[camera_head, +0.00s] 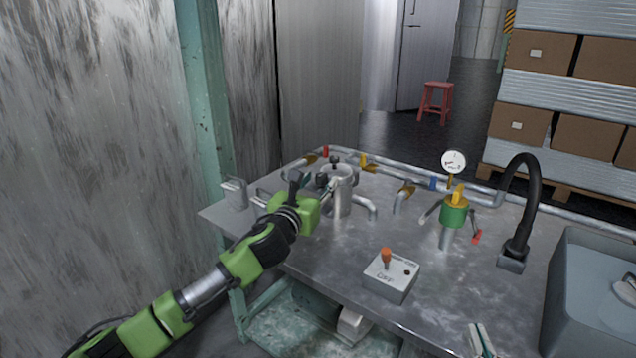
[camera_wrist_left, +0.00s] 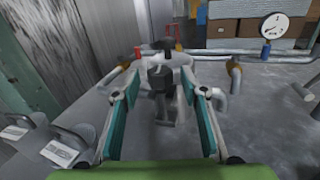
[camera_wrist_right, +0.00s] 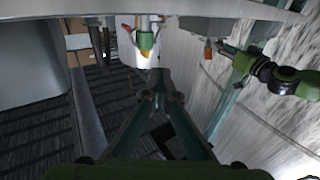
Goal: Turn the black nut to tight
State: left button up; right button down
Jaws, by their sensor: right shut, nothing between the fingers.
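A metal vessel (camera_head: 341,198) stands at the back left of the steel table. The black nut (camera_wrist_left: 160,78) is on its near side, below a black knob (camera_wrist_left: 162,45) on top. In the head view the nut (camera_head: 322,179) is small beside my gripper. My left gripper (camera_wrist_left: 161,70) is open, with one finger on each side of the nut; I cannot tell whether either touches it. My right gripper (camera_head: 482,342) is shut and empty near the table's front edge, and it also shows in the right wrist view (camera_wrist_right: 157,78).
A switch box (camera_head: 391,276) with an orange lever sits mid-table.

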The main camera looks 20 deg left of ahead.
pick_arm(q)
jog(key=c, duration=1.1)
jog(key=shift+c, duration=0.2)
